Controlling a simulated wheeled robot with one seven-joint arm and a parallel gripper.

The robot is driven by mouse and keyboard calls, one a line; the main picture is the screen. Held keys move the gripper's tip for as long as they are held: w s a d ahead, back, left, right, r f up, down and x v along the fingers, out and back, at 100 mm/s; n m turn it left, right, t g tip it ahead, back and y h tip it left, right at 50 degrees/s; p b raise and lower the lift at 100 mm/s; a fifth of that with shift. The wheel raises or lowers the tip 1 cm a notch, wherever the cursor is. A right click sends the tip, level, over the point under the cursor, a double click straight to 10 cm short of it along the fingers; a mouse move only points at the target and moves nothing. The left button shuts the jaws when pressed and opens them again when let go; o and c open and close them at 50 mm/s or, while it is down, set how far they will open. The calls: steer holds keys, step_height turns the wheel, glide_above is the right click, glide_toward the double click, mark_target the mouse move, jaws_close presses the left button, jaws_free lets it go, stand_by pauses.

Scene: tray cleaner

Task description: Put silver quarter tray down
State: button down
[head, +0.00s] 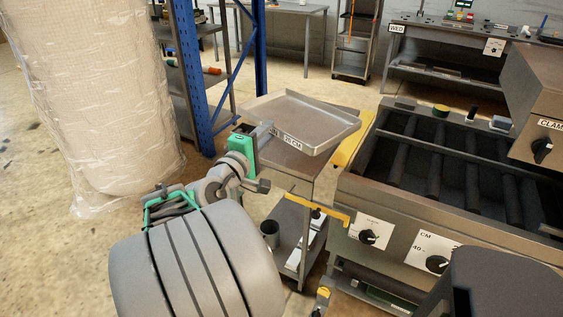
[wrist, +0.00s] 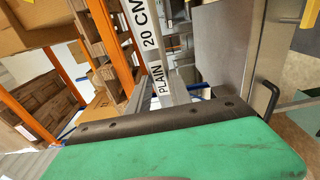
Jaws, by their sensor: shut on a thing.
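The silver quarter tray (head: 305,118) is a shallow metal tray with a raised rim. A label on its near side reads "20 CM". My gripper (head: 262,138) is shut on the tray's left near edge. The tray looks roughly level over a grey metal stand (head: 290,165) left of the roller machine; whether it touches the stand I cannot tell. In the wrist view, the tray's edge (wrist: 172,88) with "20 CM" and "PLAIN" labels runs up from my gripper's dark jaw and green pad.
The roller machine (head: 385,218), with dark rollers and dials, stands right of the tray. A yellow guide (head: 352,140) lies between them. A blue rack upright (head: 190,80) and a wrapped pallet (head: 100,90) stand at left. Floor is open behind the tray.

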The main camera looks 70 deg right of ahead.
steer(key=shift+s+d+m+g, duration=0.15)
steer(key=shift+s+m+g, duration=0.1)
steer(key=shift+s, duration=0.25)
steer(key=shift+s+d+m+g, duration=0.15)
steer(key=shift+s+g, duration=0.1)
steer(key=shift+s, duration=0.2)
steer(key=shift+d+f, duration=0.1)
steer(key=shift+d, duration=0.2)
steer(key=w+d+f+b, duration=0.3)
steer(key=w+d+f, duration=0.6)
steer(key=f, duration=0.3)
steer(key=shift+w+f, duration=0.3)
steer(key=shift+w, duration=0.15)
steer(key=shift+f+b, duration=0.45)
steer(key=shift+b, duration=0.1)
steer(key=c, duration=1.2)
jaws_free()
steer(key=shift+o, duration=0.2)
